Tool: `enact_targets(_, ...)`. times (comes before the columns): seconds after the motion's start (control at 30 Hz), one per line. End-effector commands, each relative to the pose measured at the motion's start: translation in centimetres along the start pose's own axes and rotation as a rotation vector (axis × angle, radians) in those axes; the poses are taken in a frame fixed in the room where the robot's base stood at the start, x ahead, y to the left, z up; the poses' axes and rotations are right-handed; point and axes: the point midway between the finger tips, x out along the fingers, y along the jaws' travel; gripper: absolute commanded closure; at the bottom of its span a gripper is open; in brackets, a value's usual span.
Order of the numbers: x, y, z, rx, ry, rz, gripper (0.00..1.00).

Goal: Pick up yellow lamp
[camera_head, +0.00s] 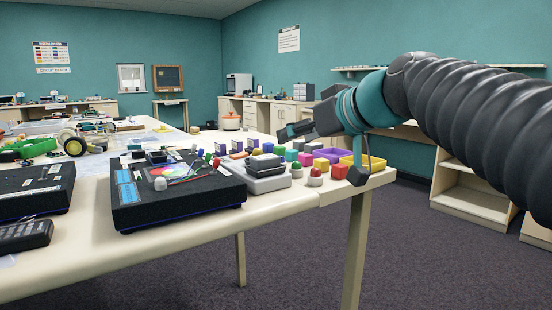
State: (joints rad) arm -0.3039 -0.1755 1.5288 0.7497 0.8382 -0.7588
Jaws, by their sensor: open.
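Several small dome-topped lamps stand near the table's right end. The arm comes in from the right.
The white table (200,240) holds a black console (178,190), a grey-and-black device (266,172), coloured blocks, a purple tray (333,154) and a yellow tray (366,162). Loose parts and a wheeled model (75,142) lie left. Open carpet (400,250) lies right of the table.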

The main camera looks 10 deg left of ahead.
Motion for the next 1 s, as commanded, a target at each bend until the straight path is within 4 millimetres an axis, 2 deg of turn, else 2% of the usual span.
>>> enact_targets(0.43, 7.0, -0.1, -0.4, -0.004, 0.004, -0.006, 0.46)
enact_targets(0.77, 9.0, -0.1, -0.3, -0.004, 0.004, -0.005, 0.46)
enact_targets(1.0, 12.0, 0.0, -0.4, -0.003, 0.003, -0.005, 0.46)
